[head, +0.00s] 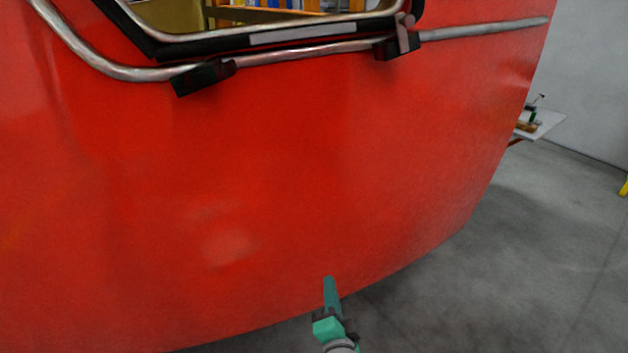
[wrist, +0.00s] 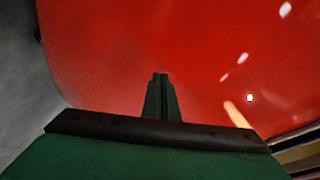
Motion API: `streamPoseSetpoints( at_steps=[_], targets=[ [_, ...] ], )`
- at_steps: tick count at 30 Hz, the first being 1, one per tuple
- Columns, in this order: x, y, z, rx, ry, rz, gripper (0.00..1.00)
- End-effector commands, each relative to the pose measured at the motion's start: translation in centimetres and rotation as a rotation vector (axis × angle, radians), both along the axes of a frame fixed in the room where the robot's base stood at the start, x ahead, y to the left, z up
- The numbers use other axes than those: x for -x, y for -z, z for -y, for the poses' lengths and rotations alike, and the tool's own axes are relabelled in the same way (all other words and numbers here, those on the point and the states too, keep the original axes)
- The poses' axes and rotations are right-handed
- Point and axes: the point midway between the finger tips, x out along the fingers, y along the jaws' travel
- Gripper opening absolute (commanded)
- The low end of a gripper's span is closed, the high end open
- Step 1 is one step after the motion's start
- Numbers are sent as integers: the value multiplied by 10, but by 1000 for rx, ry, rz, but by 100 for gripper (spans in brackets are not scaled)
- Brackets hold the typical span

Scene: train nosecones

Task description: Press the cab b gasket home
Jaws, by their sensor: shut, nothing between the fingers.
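The red cab nosecone (head: 300,160) fills most of the head view. A black gasket-like edging (head: 200,46) runs along the bottom of its window opening, with a light grey strip (head: 302,35) on it. I cannot tell whether the edging is fully seated. My gripper (head: 328,279) is low in front of the red shell, well below the window, its fingers shut and empty. In the wrist view, the shut fingers (wrist: 160,76) point at the red shell (wrist: 170,40); I cannot tell whether they touch it.
A metal rail (head: 300,53) crosses below the window, with dark blocks (head: 203,77) (head: 398,43) on it. A small table (head: 545,124) with items stands at the right behind the shell. Grey floor (head: 540,240) at the right is open.

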Motion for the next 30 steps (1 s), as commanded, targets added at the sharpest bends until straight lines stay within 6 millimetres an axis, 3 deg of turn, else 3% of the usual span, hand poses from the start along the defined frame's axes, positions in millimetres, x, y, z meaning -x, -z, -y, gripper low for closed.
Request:
streamPoseSetpoints(
  at_steps=[1, 6, 15, 23, 30],
  targets=[
    [-15, -20, 3, -32, -7, 15, 0],
    [-51, -77, 8, -151, -47, 29, 0],
    [-91, -191, 14, -315, -131, 34, 0],
    [-97, -297, 17, -409, -201, 14, 0],
    [-78, -392, 17, -457, -246, -19, 0]
  ],
)
